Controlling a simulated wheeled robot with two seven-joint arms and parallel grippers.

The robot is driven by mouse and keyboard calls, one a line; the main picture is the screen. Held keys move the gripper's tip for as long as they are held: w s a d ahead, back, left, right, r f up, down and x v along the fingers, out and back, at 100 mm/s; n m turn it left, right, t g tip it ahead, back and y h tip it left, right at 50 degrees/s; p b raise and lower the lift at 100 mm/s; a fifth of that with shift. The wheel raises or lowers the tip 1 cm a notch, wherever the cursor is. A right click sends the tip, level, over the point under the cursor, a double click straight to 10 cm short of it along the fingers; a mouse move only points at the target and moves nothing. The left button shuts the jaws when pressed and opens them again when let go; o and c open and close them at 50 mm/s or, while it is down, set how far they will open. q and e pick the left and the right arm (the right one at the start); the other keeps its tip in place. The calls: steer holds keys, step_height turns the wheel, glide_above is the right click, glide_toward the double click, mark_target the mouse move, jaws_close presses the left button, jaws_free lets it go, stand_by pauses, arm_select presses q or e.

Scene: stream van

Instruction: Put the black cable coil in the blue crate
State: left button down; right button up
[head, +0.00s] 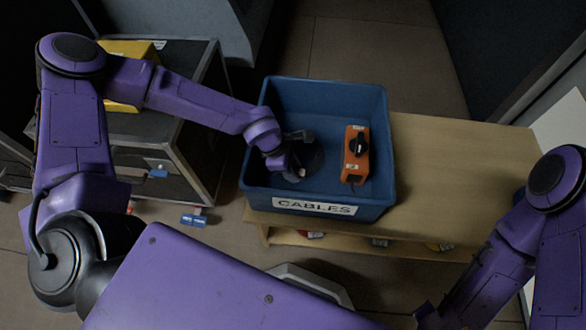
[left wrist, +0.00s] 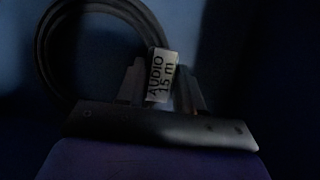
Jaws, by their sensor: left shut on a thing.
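The black cable coil (left wrist: 43,50) shows in the left wrist view, with a white tag reading "AUDIO 15 m" at the fingers. My left gripper (left wrist: 162,85) is shut on the coil at this tag. In the head view, my left gripper (head: 292,172) is inside the blue crate (head: 318,95), in its left half. The coil (head: 312,160) shows dark around and behind the gripper there, partly hidden by it. Whether it touches the crate floor I cannot tell. The crate has a white "CABLES" label on its front. My right arm shows at the lower right, but its fingers are not seen.
An orange box (head: 356,155) with a black knob sits in the crate's right half. The crate stands on the left end of a wooden bench (head: 460,170), whose right part is clear. A dark cabinet with a yellow item (head: 120,105) on top stands at the left.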

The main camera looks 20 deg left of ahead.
arm_select(q)
steer(key=c, duration=0.7)
jaws_free()
steer(key=shift+c, duration=0.2)
steer(key=p+v, duration=0.4)
steer(key=v, duration=0.8)
steer(key=shift+s, duration=0.1)
